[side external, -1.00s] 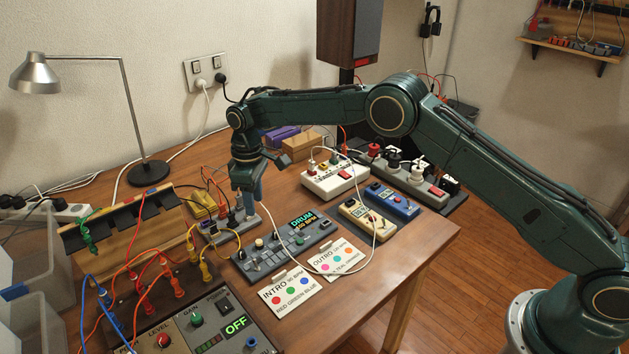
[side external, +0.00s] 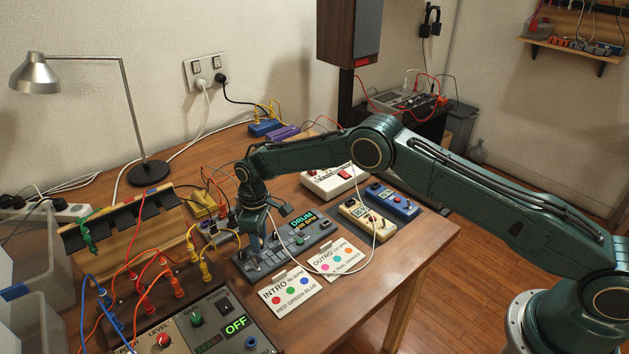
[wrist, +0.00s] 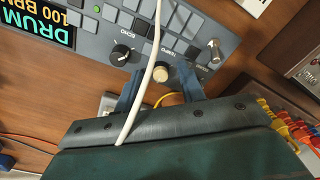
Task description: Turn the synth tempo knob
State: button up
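The grey drum synth (side external: 290,243) lies on the wooden table, its lit display (wrist: 45,28) reading DRUM and 100 BPM in the wrist view. A black knob (wrist: 122,54) by the word ECHO and a silver knob (wrist: 213,46) sit to either side.
A white cable (wrist: 152,75) crosses over the synth close to the cream knob. INTRO (side external: 290,288) and OUTRO (side external: 338,256) cards lie in front. Yellow and blue pedals (side external: 390,202) stand to the right. A patch panel with several coloured cables (side external: 130,230) is at the left.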

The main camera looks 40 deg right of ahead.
jog(key=shift+f, duration=0.15)
grip_shut()
jog(key=shift+m, duration=0.5)
jog(key=m, duration=1.1)
jog(key=shift+s+a+m, duration=0.1)
jog(key=shift+m, duration=0.2)
dwell(0.5)
grip_release()
